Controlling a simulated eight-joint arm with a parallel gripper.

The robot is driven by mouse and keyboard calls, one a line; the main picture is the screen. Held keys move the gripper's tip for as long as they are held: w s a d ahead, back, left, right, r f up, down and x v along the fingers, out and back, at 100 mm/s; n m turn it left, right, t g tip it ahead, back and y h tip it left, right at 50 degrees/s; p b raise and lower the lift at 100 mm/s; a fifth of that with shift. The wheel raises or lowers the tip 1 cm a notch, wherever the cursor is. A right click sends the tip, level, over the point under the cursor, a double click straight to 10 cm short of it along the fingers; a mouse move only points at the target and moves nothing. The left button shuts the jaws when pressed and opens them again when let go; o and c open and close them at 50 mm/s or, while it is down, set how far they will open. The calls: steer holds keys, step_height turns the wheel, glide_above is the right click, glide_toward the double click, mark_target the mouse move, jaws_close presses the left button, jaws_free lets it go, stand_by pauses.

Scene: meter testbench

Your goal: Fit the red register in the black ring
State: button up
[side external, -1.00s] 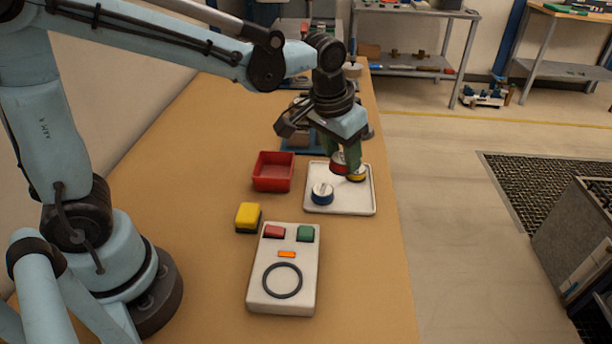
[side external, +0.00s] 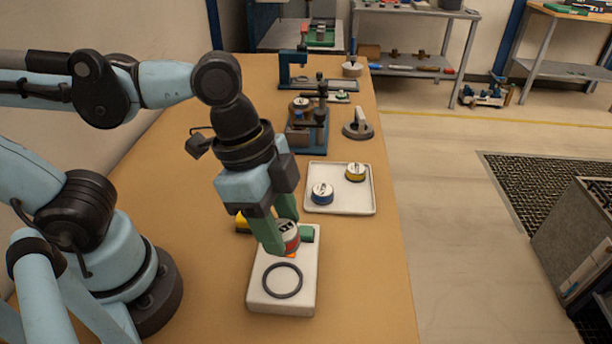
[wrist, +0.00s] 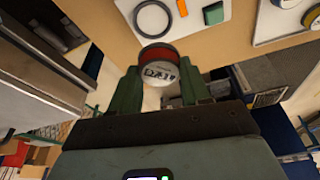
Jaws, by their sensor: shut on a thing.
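The red register (side external: 290,236), a short round piece with a white marked face and a red rim, is held between the green fingers of my gripper (side external: 276,238). It also shows between the fingertips in the wrist view (wrist: 159,66), tilted there. The black ring (side external: 282,281) lies on the near part of the white meter panel (side external: 258,298). In the wrist view the ring (wrist: 153,19) shows beyond the register. My gripper is shut on the register above the far part of the panel, behind the ring and apart from it.
A white tray (side external: 340,208) holds a blue register (side external: 322,193) and a yellow register (side external: 356,172). A green button (side external: 307,234) is on the panel. Bench fixtures (side external: 308,130) stand farther back.

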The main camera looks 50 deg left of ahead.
steer(key=shift+s+f, duration=0.25)
steer(key=shift+s, duration=0.05)
steer(key=shift+f, duration=1.8)
steer(key=shift+f, duration=2.4)
stand_by(1.2)
steer(key=o, duration=1.4)
steer(key=shift+r, duration=3.5)
